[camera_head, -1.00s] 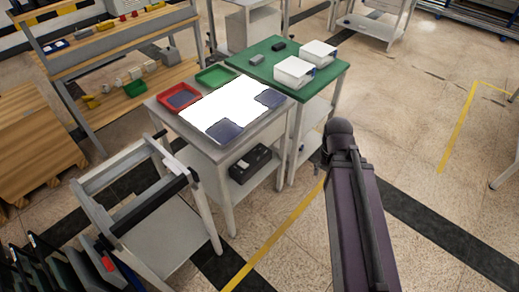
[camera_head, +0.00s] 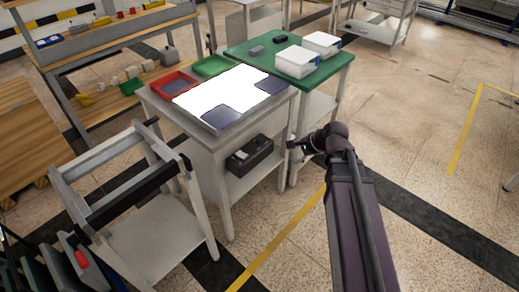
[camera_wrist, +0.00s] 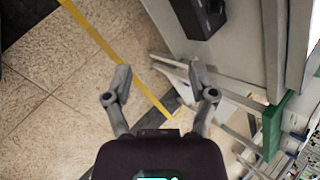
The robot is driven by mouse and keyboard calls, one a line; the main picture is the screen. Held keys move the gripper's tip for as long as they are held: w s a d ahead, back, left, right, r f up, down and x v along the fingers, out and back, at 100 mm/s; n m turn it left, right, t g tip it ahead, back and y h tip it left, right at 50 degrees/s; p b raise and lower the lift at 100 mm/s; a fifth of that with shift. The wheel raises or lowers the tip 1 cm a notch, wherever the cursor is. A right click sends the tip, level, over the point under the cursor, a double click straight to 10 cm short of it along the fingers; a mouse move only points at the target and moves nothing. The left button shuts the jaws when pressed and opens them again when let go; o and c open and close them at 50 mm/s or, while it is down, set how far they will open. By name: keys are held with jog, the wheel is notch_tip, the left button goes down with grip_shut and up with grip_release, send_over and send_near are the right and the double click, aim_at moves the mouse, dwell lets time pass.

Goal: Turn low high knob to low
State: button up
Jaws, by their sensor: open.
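My gripper (camera_wrist: 160,76) is open and empty, its two fingers spread over bare floor in the wrist view. In the head view my gripper (camera_head: 298,150) is small and dark, at the right of the grey table's lower shelf. A black box (camera_head: 252,155) sits on that shelf, with a small pale spot on its front. It also shows at the top of the wrist view (camera_wrist: 198,17), beyond the fingertips and apart from them. I cannot make out a low/high knob or its setting; the spot on the box is too small to tell.
The grey table (camera_head: 213,141) carries a red tray (camera_head: 163,92), a green tray (camera_head: 212,66) and a bright white panel (camera_head: 215,90). A green-topped table (camera_head: 325,70) with white bins adjoins it. A grey cart (camera_head: 150,240) stands at left. Floor at right is open.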

aim_at(260, 140)
jog(key=w+a+f+m+t+y+b, duration=0.3)
jog(key=w+f+m+t+y+b, duration=0.1)
jog(key=w+m+b, duration=0.4)
jog(key=m+b, duration=0.2)
jog(key=m, duration=0.2)
jog(key=shift+a+f+m, duration=0.2)
jog(key=shift+a+m, duration=0.05)
jog(key=shift+m, duration=0.15)
jog(key=b+x, duration=0.5)
jog(key=x, duration=0.8)
jog(key=shift+w+a+b, duration=0.25)
jog(key=shift+a+b, duration=0.05)
jog(key=shift+b, duration=0.05)
grip_shut()
